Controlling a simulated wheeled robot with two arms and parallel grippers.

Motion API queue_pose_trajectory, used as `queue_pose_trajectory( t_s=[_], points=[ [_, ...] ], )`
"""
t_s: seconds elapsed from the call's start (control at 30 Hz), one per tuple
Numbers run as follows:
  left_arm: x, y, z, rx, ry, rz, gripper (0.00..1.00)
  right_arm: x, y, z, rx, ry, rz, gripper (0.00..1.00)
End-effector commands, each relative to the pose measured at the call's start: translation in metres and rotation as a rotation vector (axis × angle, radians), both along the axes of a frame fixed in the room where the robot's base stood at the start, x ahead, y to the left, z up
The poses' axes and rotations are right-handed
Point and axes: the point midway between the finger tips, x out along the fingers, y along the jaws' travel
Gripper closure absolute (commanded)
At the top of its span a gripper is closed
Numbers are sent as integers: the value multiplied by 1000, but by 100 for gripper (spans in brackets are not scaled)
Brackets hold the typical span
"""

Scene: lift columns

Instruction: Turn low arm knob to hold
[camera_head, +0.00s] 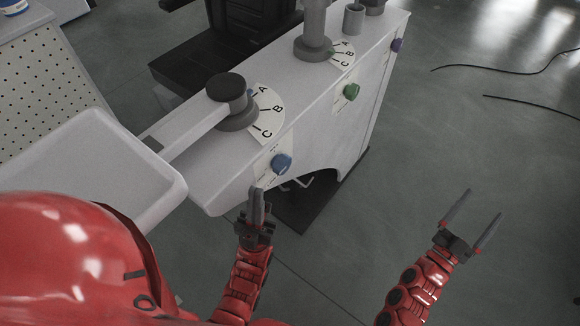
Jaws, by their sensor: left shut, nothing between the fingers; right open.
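A blue knob (282,164) sits on a pale label plate on the side of the white column housing (215,185). Above it, a grey pivot (228,98) carries the nearest arm (196,134) over a dial (267,117) marked A, B, C. A green knob (351,92) and a purple knob (396,45) are farther along the side. Writing by the knobs is too small to read. My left gripper (257,191) is shut and empty, just below and left of the blue knob, seemingly apart from it. My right gripper (484,203) is open and empty, over the floor at right.
A white tray (105,165) on the nearest arm fills the left side. A second pivot (313,45) with a dial (342,56) stands farther back. A black base (310,205) lies under the housing. Black cables (520,103) cross the otherwise clear floor at right.

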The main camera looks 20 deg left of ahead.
Motion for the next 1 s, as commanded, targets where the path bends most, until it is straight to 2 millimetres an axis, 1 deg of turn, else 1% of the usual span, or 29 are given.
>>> queue_pose_trajectory(
  t_s=[0.03, 0.07, 0.1, 0.17, 0.2, 0.27, 0.3, 0.37, 0.4, 0.47, 0.5, 0.53, 0.57, 0.6, 0.67, 0.7, 0.8, 0.87, 0.93, 1.0],
  points=[
    [0, 0, -1, 0, 0, 0, 100, 13, -8, -19, 54, 89, 10, 4],
    [0, 0, -1, 0, 0, 0, 100, 22, -10, -33, 89, 150, 28, 4],
    [0, 0, -2, 0, 0, 0, 100, 33, -8, -52, 134, 231, 63, 4],
    [0, 0, -2, 0, 0, 0, 100, 47, 1, -77, 193, 340, 137, 4],
    [0, 0, -3, 0, 0, 0, 100, 55, 12, -89, 224, 402, 195, 4],
    [0, 0, -3, 0, 0, 0, 100, 64, 33, -103, 258, 481, 302, 4],
    [0, 0, -4, 0, 0, 0, 100, 69, 50, -108, 274, 524, 384, 4],
    [0, 0, -4, 0, 0, 0, 100, 73, 80, -110, 281, 576, 519, 4],
    [0, 0, -5, 0, 0, 0, 100, 72, 102, -108, 274, 601, 617, 4],
    [0, 0, -5, 0, 0, 0, 100, 68, 135, -98, 244, 621, 767, 4],
    [0, 0, -6, 0, 0, 0, 100, 62, 156, -88, 211, 622, 867, 4],
    [0, 0, -6, 0, 0, 0, 100, 55, 172, -79, 181, 619, 945, 4],
    [0, 0, -6, 0, 0, 0, 100, 48, 187, -70, 144, 611, 1022, 4],
    [0, 0, -7, 0, 0, 0, 100, 35, 207, -58, 89, 599, 1121, 4],
    [0, 0, -7, 0, 0, 0, 100, 13, 232, -40, -4, 569, 1256, 4],
    [0, 0, -8, 0, 0, 0, 100, -2, 245, -28, -71, 547, 1334, 4],
    [0, 0, -8, 0, 0, 0, 100, -39, 269, -8, -227, 491, 1486, 4],
    [0, 0, -8, 0, 0, 0, 100, -56, 277, -1, -299, 464, 1546, 4],
    [0, 0, -8, 0, 0, 0, 100, -70, 282, 3, -359, 440, 1592, 4],
    [0, 0, -8, 0, 0, 0, 100, -78, 286, 6, -392, 428, 1616, 4]
  ],
)
